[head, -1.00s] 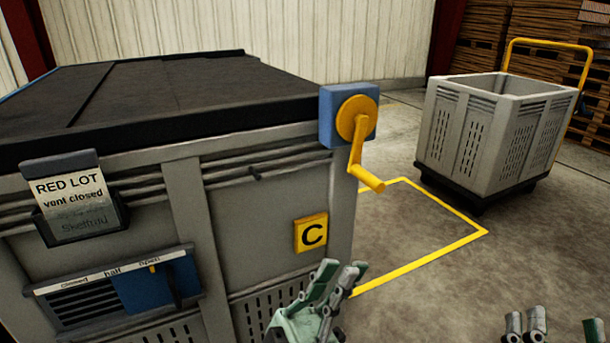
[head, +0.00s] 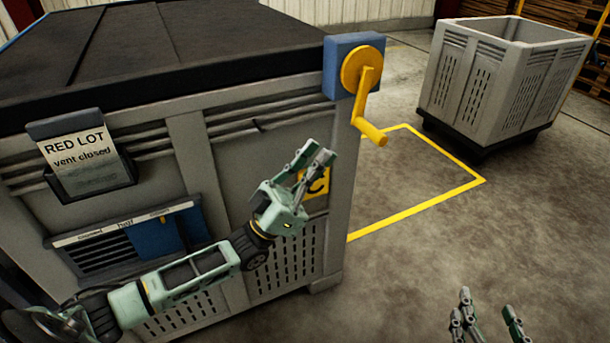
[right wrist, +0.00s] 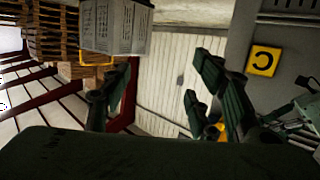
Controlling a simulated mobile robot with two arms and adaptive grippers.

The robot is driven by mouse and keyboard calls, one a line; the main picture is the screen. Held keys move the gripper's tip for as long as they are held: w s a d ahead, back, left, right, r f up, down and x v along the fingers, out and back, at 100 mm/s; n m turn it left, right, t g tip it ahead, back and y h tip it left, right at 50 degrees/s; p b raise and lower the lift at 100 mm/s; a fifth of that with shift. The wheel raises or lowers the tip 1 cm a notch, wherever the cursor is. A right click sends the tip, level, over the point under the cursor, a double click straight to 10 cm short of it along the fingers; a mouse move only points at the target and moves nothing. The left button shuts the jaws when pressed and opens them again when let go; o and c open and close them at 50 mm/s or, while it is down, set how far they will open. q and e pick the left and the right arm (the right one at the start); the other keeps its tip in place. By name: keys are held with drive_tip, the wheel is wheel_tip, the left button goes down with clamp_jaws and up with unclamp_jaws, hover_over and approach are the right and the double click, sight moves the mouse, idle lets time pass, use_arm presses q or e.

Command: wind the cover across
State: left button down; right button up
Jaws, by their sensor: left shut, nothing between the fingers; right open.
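The black cover (head: 190,50) lies over the top of the big grey crate (head: 190,150). A yellow crank (head: 362,75) with its handle (head: 370,131) pointing down and slightly right sits on a blue box (head: 340,62) at the crate's upper right corner. My left gripper (head: 318,160) is shut and empty, in front of the crate's face, below and left of the crank handle, apart from it. It partly hides the yellow C plate (head: 317,184). My right gripper (head: 488,312) is open and empty at the bottom right, away from the crank; its fingers (right wrist: 165,100) also show in the right wrist view.
A RED LOT card (head: 78,152) reading "vent closed" hangs on the crate above a blue vent slider (head: 155,238), which stands toward the scale's right end. A second grey crate (head: 500,85) stands at the back right. Yellow-lined floor (head: 425,220) between is clear.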

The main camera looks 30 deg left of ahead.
use_arm(q)
drive_tip(key=w+d+r+b, duration=0.1)
drive_tip(key=w+d+r, duration=0.1)
drive_tip(key=w+d, duration=0.1)
drive_tip(key=shift+w+d+r, duration=0.2)
drive_tip(key=shift+w+d, duration=0.15)
drive_tip(key=shift+w, duration=0.5)
use_arm(e)
drive_tip(key=r+t, duration=0.1)
drive_tip(key=r, duration=0.1)
drive_tip(key=r+t, duration=0.1)
drive_tip(key=w+a+r+t+y, duration=0.1)
drive_tip(key=r, duration=0.1)
drive_tip(key=shift+r, duration=0.3)
